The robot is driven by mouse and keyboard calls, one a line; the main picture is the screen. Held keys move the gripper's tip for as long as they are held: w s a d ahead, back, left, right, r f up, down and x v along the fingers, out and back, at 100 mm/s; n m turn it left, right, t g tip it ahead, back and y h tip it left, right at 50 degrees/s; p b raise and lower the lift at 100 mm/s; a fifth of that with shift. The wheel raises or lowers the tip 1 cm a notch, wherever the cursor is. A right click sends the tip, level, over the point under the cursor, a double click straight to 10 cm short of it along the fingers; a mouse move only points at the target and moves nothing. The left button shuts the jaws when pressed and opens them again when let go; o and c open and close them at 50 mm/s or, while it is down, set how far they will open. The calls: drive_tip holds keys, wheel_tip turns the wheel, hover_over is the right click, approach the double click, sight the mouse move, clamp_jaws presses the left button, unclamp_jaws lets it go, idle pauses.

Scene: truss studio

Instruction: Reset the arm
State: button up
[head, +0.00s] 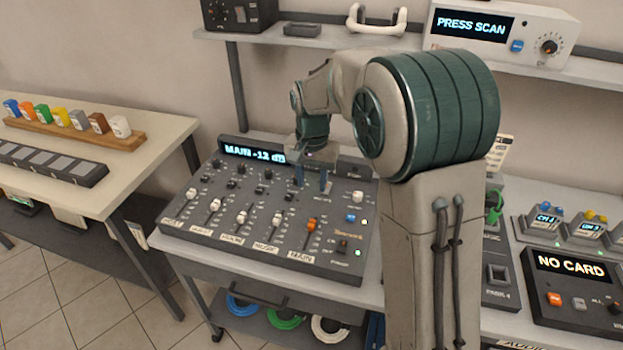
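My arm rises in front of the head camera and bends over the audio mixer (212,228). My gripper (312,184) points down over the mixer's upper right part, just below the lit display that reads MAIN -12 dB. Its two grey-blue fingers are apart, and I see nothing between them. I cannot tell whether the fingertips touch the panel. The orange MAIN fader (312,224) is in front of the gripper, and a blue button (351,217) is to its right. My arm hides part of the bench right of the mixer.
A shelf (330,40) with a PRESS SCAN box (495,30) and a white handle (377,18) is behind and above my arm. A NO CARD unit (574,287) is at the right. A side table (140,170) with several coloured blocks is at the left.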

idle(0.6)
drive_tip(key=s+d+r+n+t, duration=0.1)
drive_tip(key=s+d, duration=0.4)
drive_tip(key=s, duration=0.7)
drive_tip(key=s+d+r+n+t, duration=0.2)
drive_tip(key=s+d, duration=0.4)
drive_tip(key=s, duration=0.6)
wheel_tip(320, 180, up, 2)
drive_tip(key=shift+s+r+n, duration=0.1)
drive_tip(key=shift+s+n, duration=0.2)
drive_tip(key=shift+n, duration=0.2)
drive_tip(key=shift+d, duration=0.1)
